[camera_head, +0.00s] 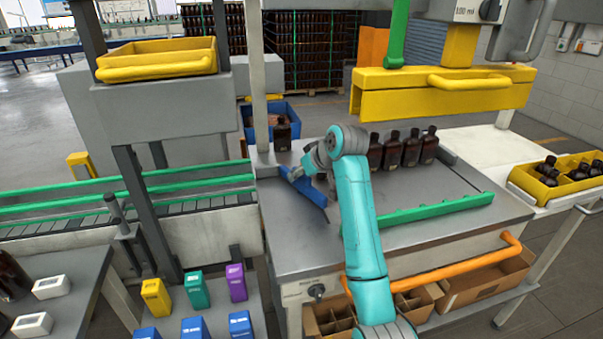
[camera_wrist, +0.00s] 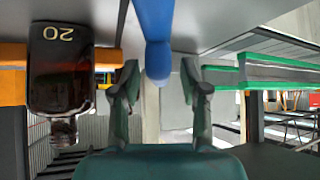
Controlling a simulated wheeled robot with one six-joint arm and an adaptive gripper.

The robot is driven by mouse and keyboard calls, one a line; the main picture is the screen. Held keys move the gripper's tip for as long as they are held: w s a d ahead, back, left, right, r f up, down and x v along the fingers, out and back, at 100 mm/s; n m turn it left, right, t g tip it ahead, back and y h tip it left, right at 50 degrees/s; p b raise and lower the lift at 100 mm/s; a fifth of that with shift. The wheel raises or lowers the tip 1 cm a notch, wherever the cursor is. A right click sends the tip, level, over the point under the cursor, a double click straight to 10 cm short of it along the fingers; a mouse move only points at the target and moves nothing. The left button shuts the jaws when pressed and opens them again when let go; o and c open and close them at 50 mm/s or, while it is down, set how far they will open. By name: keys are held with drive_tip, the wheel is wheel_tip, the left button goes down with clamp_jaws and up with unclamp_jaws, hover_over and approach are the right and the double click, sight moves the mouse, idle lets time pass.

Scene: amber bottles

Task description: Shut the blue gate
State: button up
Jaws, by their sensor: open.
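The blue gate (camera_head: 308,200) stands at an angle on the left part of the grey worktable (camera_head: 300,255), at the end of the green-railed conveyor. My gripper (camera_head: 294,174) is at the gate's upper edge. In the wrist view a blue rounded bar (camera_wrist: 155,30), which looks like part of the gate, comes down between the two fingers of my gripper (camera_wrist: 160,80). The fingers are open, with a gap on each side of the bar. My arm hides part of the table behind the gate.
A single amber bottle (camera_head: 282,133) stands behind the gate; a bottle marked 20 (camera_wrist: 62,70) shows upside down in the wrist view. Several amber bottles (camera_head: 411,148) stand right of my arm. A green rail (camera_head: 435,208) edges the table front; a yellow guard (camera_head: 440,98) hangs above.

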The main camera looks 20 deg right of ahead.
clamp_jaws()
drive_tip(key=m+h, duration=0.2)
drive_tip(key=shift+a+m, duration=0.1)
drive_tip(key=shift+m, duration=0.2)
drive_tip(key=shift+m+t+h, duration=0.3)
drive_tip(key=shift+m+h, duration=0.5)
drive_tip(key=shift+m, duration=0.2)
unclamp_jaws()
